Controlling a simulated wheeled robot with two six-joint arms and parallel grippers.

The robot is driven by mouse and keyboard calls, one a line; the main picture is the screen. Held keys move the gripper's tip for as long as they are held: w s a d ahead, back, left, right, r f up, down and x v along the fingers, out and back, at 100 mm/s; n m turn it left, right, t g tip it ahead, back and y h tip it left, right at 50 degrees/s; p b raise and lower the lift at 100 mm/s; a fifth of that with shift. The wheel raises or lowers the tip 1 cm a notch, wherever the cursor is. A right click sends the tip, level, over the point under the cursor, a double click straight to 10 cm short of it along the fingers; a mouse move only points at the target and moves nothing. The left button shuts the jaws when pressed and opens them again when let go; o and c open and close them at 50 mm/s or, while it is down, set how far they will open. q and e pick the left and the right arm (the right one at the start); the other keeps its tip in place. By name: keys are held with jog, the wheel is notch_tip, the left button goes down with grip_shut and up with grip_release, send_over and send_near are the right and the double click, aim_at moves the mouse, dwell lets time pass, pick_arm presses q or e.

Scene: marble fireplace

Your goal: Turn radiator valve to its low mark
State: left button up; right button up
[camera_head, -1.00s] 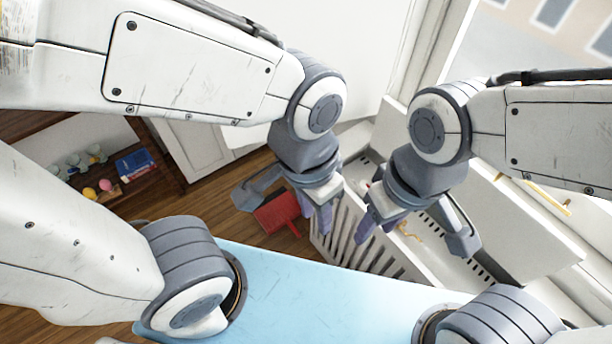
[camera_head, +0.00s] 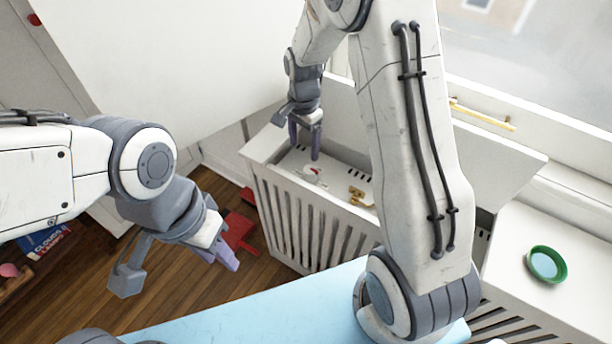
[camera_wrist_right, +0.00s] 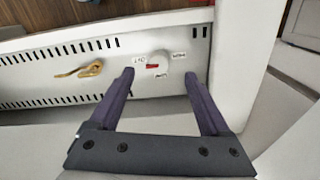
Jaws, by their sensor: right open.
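The radiator valve is a round white knob (camera_wrist_right: 160,60) with a red pointer, set in the slotted panel of the white radiator cover. In the right wrist view the red pointer lies at the knob's left side, towards the left label; small labels around it are hard to read. The valve (camera_head: 314,171) also shows in the head view. My right gripper (camera_wrist_right: 160,82) is open, its fingertips short of the knob and to either side of it. In the head view my right gripper (camera_head: 303,145) is over the cover. My left gripper (camera_head: 175,266) is open and empty above the floor.
A brass fitting (camera_head: 359,196) is beside the valve in the same panel. The cover's slatted front (camera_head: 300,225) and raised lid (camera_head: 480,165) bound the space. A green-rimmed dish (camera_head: 546,264) stands at right. A red object (camera_head: 238,232) lies on the wooden floor.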

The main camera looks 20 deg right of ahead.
aim_at(309, 169)
jog(key=d+f, duration=0.1)
jog(key=w+d+f+m, duration=0.1)
jog(key=shift+f, duration=0.35)
notch_tip(309, 169, down, 10)
jog(key=shift+a+r+b, duration=0.15)
jog(key=shift+b, duration=0.45)
grip_shut()
